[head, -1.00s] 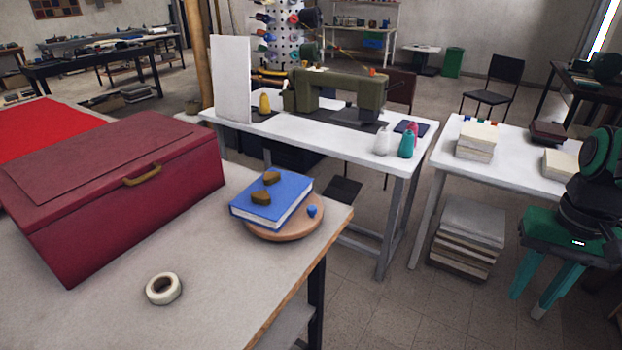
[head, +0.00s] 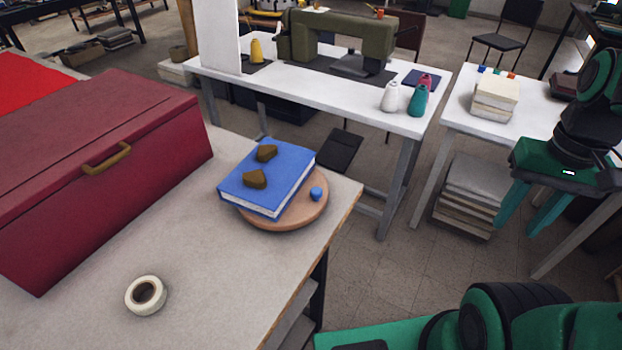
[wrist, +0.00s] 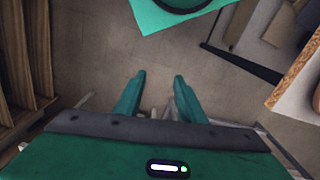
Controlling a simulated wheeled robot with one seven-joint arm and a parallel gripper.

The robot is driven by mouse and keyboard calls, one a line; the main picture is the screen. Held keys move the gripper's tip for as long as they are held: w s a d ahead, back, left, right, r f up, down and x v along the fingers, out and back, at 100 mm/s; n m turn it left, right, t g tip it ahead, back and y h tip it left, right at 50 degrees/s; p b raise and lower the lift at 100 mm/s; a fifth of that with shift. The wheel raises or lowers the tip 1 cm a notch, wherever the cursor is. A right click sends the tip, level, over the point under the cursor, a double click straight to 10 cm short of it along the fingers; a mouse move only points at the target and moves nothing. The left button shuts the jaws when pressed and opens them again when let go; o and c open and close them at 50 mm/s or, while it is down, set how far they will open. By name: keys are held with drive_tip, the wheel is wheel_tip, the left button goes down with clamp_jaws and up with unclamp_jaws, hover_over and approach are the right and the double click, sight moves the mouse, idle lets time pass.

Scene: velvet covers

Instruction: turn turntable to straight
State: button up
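The turntable (head: 295,213) is a round, tan wooden disc near the right corner of the grey-topped table. A blue book (head: 258,190) lies on it, set at a slant to the table edge, with two brown lumps (head: 262,165) on its cover. A small blue knob (head: 316,194) sits on the disc's right side, clear of the book. My gripper (head: 516,228) hangs fingers down at the right, beyond the table and well apart from the turntable. In the wrist view, its two teal fingers (wrist: 159,78) are apart with bare floor between them.
A dark red case (head: 120,190) fills the table's left side. A tape roll (head: 146,295) lies near the front. Behind stands a white table (head: 300,98) with a sewing machine (head: 345,38). Stacked slabs (head: 470,190) lie under the right table. Floor lies open between the tables.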

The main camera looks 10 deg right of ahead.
drive_tip(key=w+a+r+n+h, duration=0.2)
drive_tip(key=w+a+r+n, duration=0.15)
drive_tip(key=w+n, duration=0.45)
wheel_tip(320, 180, up, 6)
drive_tip(key=n+t+h, duration=0.1)
drive_tip(key=n+h, duration=0.1)
drive_tip(key=n, duration=1.7)
hover_over(315, 191)
drive_tip(key=s+a, duration=0.1)
drive_tip(key=a, duration=0.4)
drive_tip(key=x, duration=0.7)
drive_tip(key=d+x, duration=0.1)
drive_tip(key=x, duration=0.2)
drive_tip(key=shift+w, duration=0.15)
clamp_jaws()
drive_tip(key=shift+a, duration=0.1)
